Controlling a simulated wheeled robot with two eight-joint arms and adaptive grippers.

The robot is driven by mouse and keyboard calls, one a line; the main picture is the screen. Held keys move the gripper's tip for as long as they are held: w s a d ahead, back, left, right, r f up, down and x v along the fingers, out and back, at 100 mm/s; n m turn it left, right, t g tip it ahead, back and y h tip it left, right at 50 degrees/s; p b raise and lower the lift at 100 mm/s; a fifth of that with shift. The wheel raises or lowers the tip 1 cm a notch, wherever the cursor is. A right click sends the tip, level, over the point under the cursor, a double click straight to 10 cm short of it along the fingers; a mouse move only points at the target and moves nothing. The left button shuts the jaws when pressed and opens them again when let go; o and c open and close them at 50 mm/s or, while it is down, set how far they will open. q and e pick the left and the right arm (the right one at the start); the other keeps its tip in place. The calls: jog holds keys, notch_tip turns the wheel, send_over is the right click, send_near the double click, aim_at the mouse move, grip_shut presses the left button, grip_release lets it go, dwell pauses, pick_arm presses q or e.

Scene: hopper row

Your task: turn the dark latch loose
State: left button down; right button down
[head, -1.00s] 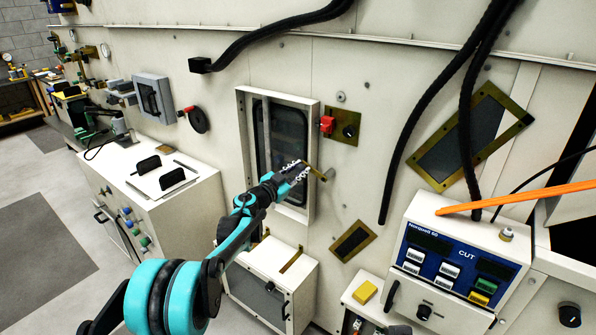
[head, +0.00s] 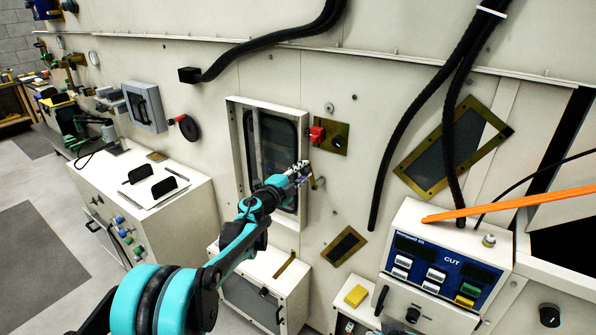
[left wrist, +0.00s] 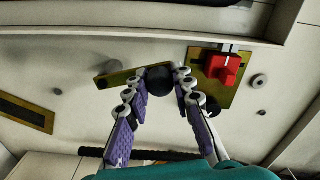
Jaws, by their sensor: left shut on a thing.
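The dark latch shows in the left wrist view as a round black knob (left wrist: 158,80), with a flat brass bar (left wrist: 116,77) reaching left from behind it. My left gripper (left wrist: 158,84) has its two fingers on either side of the knob and is shut on it. In the head view my left gripper (head: 303,173) is at the right edge of the framed window door, covering most of the latch. A small brass end (head: 319,184) shows just beyond the fingers.
A red block (head: 316,134) sits on a brass plate (head: 341,145) with a small black knob, just above my gripper. The framed door (head: 233,150) is behind my left forearm. A control box marked CUT (head: 445,258) and an orange bar (head: 510,204) stand at right.

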pick_arm(q)
jog(key=shift+s+d+r+m, duration=0.1)
jog(key=shift+s+d+m, duration=0.35)
jog(key=shift+m, duration=0.35)
jog(key=shift+s+d+r+m, duration=0.1)
jog(key=shift+s+d+m, duration=0.1)
jog(key=shift+d+m, duration=0.45)
jog(key=shift+a+f+m, duration=0.1)
jog(key=shift+m, duration=0.15)
jog(key=c, duration=1.3)
grip_release()
jog(key=shift+s+a, duration=0.1)
jog(key=v, duration=1.1)
jog(key=shift+s+a, duration=0.2)
jog(key=shift+s, duration=0.15)
